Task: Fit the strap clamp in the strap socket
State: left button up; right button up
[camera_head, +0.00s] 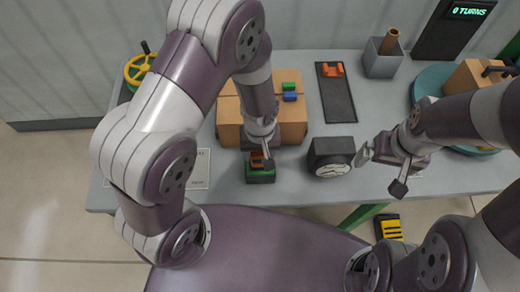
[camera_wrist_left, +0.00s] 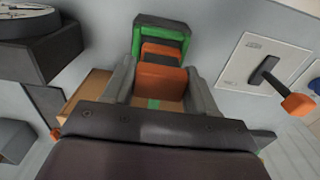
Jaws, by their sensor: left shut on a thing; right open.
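My left gripper (camera_head: 263,152) points down and is shut on an orange strap clamp (camera_wrist_left: 162,78), which sits between the two fingers in the left wrist view. The strap socket (camera_head: 260,176), a dark block with a green rim, is on the table just below the gripper. The left wrist view shows its green rim (camera_wrist_left: 160,24) around and beyond the clamp's far end. I cannot tell whether the clamp is inside the socket or just over it. My right gripper (camera_head: 384,158) is open and empty, above the table's front edge, right of the dial box.
A black box with a white dial (camera_head: 330,158) stands right of the socket. A cardboard box (camera_head: 292,128) with green and blue blocks is behind. A dark mat (camera_head: 337,100) carries an orange piece. A plate (camera_wrist_left: 258,62) with an orange-tipped lever lies left of the socket in the head view.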

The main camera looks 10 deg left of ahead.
aim_at(260, 157)
pick_arm(q)
jog(key=shift+w+f, duration=0.2)
jog(key=shift+w, duration=0.1)
jog(key=shift+s, duration=0.1)
jog(key=shift+f, duration=0.15)
jog(key=shift+s, duration=0.1)
dwell(0.5)
jog(key=shift+f+b, duration=0.75)
jog(key=shift+f, duration=0.45)
dwell(0.3)
jog(key=o, duration=1.2)
jog(key=shift+r, duration=0.15)
